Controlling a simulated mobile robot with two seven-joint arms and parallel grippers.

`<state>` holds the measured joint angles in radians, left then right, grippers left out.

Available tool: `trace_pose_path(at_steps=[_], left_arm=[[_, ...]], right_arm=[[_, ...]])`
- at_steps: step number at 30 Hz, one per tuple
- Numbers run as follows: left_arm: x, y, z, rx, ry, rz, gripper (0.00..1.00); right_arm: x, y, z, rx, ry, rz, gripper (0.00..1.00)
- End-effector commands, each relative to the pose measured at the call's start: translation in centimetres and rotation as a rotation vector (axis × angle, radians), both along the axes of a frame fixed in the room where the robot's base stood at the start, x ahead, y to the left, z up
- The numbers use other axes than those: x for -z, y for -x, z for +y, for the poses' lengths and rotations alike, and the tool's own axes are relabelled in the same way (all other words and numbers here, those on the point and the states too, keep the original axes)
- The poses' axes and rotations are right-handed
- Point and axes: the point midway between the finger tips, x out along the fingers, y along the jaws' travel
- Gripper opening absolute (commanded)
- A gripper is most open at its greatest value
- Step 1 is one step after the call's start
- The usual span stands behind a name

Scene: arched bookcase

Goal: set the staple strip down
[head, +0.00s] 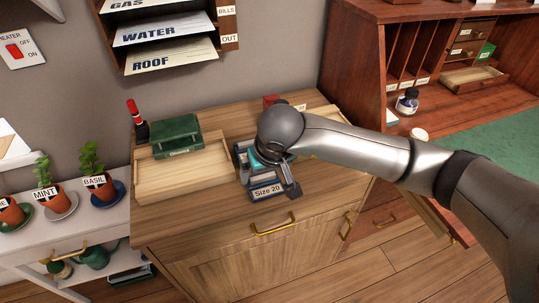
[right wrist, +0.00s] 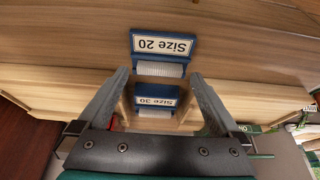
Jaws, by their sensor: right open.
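A blue holder labelled "Size 20" (head: 267,191) sits on the wooden cabinet top near its front edge; it also shows in the right wrist view (right wrist: 162,44). A pale ribbed staple strip (right wrist: 160,69) lies in or against this holder, beside the label. A second blue holder, labelled "Size 30" (right wrist: 156,101), holds another pale strip (right wrist: 154,113). My right gripper (right wrist: 158,77) is open, its fingertips on either side of the Size 20 strip with gaps visible. In the head view my right gripper (head: 289,182) covers part of the holders. My left gripper is not in view.
A letter rack (head: 168,40) hangs above. The cabinet top (head: 190,220) is clear along the front left.

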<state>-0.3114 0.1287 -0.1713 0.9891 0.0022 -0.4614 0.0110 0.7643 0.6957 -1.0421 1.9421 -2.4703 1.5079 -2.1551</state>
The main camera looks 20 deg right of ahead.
Motion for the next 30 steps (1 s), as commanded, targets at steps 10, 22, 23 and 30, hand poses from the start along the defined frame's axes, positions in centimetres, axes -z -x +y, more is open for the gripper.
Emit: trace_pose_path(at_steps=[10,22,23,30], left_arm=[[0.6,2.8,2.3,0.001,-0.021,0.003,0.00],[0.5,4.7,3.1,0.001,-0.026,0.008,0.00],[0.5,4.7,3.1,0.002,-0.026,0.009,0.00],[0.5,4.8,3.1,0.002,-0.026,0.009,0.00]], right_arm=[[-5.8,2.2,-0.1,-0.001,0.002,-0.004,1.00],[-10.0,4.1,-0.2,0.000,0.001,-0.001,1.00],[-10.1,4.1,-0.2,0.000,0.001,0.000,1.00],[-10.1,4.2,-0.2,0.001,0.002,0.000,1.00]])
